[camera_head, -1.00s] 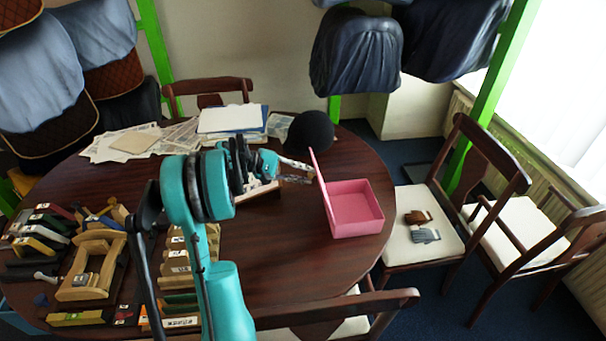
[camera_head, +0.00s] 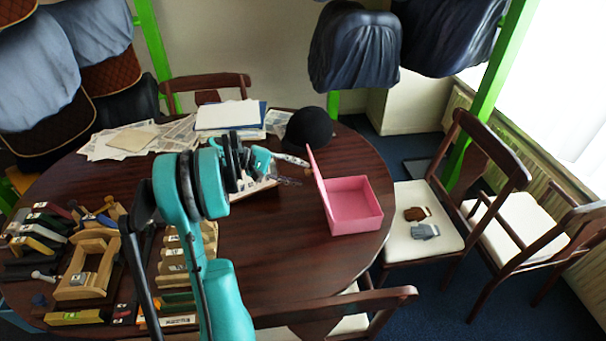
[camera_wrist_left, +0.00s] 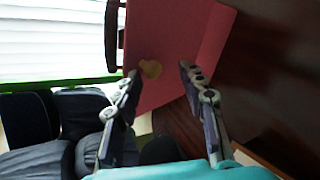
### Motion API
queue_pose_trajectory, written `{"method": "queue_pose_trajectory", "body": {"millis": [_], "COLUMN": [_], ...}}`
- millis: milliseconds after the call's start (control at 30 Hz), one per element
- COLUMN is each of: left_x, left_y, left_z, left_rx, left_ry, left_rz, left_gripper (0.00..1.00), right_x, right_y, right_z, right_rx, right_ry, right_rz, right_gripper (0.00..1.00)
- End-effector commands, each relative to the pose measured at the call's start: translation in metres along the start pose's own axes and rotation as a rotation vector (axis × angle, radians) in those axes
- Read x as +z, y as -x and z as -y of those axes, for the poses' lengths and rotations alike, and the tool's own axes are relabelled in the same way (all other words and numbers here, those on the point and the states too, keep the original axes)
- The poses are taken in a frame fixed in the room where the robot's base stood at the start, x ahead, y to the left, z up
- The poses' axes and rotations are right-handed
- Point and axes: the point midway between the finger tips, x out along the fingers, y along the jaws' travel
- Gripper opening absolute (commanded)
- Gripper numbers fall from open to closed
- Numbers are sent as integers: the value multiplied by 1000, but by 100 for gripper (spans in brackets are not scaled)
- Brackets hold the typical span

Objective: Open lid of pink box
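The pink box (camera_head: 355,205) stands near the right edge of the round dark table. Its lid (camera_head: 317,178) is up, standing roughly upright along the box's left side, and the inside of the box shows. My left gripper (camera_head: 298,171) is just left of the lid, with its fingers pointing at it. In the left wrist view the gripper (camera_wrist_left: 160,80) has its fingers apart with nothing between them, and the lid's outer face (camera_wrist_left: 165,45) with a yellowish heart-like mark lies ahead of it. My right gripper is in neither view.
A black round hat (camera_head: 309,127) sits behind the lid. Papers (camera_head: 228,115) lie at the table's back. Wooden tools (camera_head: 90,265) crowd the left side. Chairs (camera_head: 425,235) stand around the table. The table front of the box is clear.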

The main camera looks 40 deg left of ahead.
Motion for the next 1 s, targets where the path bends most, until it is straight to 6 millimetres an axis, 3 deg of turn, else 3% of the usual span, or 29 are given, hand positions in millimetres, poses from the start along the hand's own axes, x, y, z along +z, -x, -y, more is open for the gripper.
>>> {"method": "queue_pose_trajectory", "body": {"millis": [200, 400, 600, 1000], "left_x": [0, 2, 3, 3], "left_y": [52, 85, 96, 97], "left_z": [0, 0, -1, -1], "left_rx": [3, 3, 3, 3], "left_ry": [1, -1, -3, -3], "left_rz": [-2, 1, 3, 3], "left_gripper": [41, 41, 41, 41], "right_x": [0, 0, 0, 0], "right_y": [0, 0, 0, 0], "right_z": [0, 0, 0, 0], "right_rx": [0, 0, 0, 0], "right_ry": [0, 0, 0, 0], "right_rz": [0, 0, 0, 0], "right_gripper": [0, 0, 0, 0]}}
